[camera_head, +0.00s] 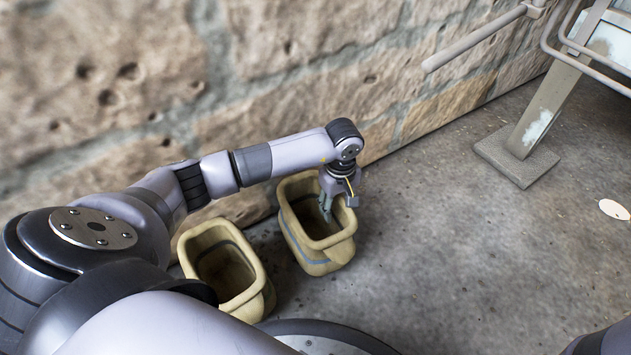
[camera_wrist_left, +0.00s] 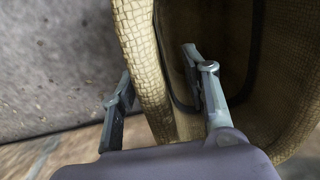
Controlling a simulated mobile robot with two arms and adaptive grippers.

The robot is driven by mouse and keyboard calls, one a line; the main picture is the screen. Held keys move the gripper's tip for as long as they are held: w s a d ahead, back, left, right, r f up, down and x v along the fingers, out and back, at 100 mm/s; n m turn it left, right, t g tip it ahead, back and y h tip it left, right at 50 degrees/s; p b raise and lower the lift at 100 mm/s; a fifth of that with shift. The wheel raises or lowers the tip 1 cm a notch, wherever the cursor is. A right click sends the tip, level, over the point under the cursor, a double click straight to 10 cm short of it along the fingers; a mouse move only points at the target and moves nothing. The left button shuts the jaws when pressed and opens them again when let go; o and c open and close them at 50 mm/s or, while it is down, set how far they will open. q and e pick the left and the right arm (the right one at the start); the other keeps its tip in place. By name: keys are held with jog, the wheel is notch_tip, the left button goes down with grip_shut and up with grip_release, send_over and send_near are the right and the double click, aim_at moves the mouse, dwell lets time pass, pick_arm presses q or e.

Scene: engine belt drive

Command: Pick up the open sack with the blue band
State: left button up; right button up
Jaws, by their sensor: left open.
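The open sack with the blue band (camera_head: 311,259) is a tan woven tub-shaped sack standing upright on the floor by the stone wall. A blue-grey band runs around its outside. In the left wrist view the sack's woven wall (camera_wrist_left: 146,60) passes between the two open fingers of my left gripper (camera_wrist_left: 158,75). One finger is outside the sack and the other inside its mouth. I cannot tell whether either finger touches the wall. My right gripper is not in view.
A second open tan sack (camera_head: 258,298) stands just left of it, partly hidden by my arm. The stone wall (camera_head: 290,80) is close behind. A metal stand's foot (camera_head: 516,157) is at the upper right. The concrete floor (camera_head: 450,260) to the right is mostly clear.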

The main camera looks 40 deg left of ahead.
pick_arm(q)
jog(key=shift+c, duration=0.3)
grip_shut()
dwell(0.3)
dwell(0.3)
